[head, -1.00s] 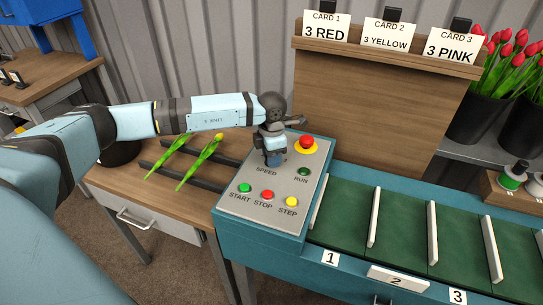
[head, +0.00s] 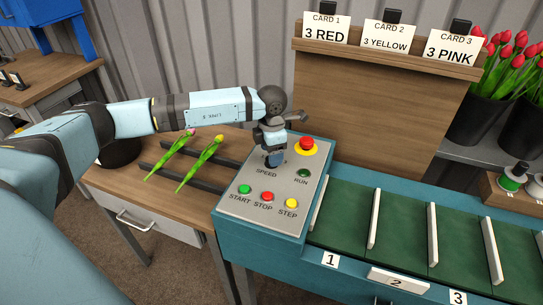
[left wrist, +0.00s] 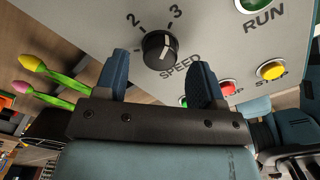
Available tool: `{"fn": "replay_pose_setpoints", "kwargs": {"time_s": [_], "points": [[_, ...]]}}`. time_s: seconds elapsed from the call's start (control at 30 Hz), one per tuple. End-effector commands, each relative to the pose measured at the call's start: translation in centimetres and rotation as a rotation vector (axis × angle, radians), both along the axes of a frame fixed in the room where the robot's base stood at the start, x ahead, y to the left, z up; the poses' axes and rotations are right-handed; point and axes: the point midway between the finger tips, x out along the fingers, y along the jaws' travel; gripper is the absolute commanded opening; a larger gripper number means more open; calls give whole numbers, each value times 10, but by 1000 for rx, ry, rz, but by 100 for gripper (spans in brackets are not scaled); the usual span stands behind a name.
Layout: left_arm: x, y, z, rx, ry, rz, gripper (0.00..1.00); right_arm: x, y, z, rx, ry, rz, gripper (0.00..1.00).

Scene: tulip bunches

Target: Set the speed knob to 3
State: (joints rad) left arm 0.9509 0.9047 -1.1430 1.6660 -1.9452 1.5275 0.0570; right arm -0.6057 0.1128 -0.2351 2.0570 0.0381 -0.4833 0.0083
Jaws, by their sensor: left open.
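The round black speed knob (left wrist: 160,48) is on the grey control panel (head: 238,203), with "2" and "3" printed above it in the left wrist view. My left gripper (head: 275,159) is over the SPEED label and hides the knob in the head view. In the left wrist view its two blue fingers (left wrist: 159,64) are open and spread wide, one on each side of the knob's near edge. I see no grip on the knob. My right gripper is not in view.
A red emergency button (head: 306,144), RUN light (head: 303,173) and green (head: 244,189), red (head: 267,196) and yellow (head: 292,203) buttons surround the knob. Tulips (head: 200,163) lie on dark rails at left. A green divided conveyor (head: 400,230) is at right.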

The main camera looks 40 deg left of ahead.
Motion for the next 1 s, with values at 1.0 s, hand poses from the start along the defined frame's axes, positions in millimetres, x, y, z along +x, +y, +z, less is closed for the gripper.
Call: {"fn": "replay_pose_setpoints", "kwargs": {"time_s": [1.0], "points": [[0, 0, 117, -1, 1, 0, 63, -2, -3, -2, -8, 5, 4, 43]]}}
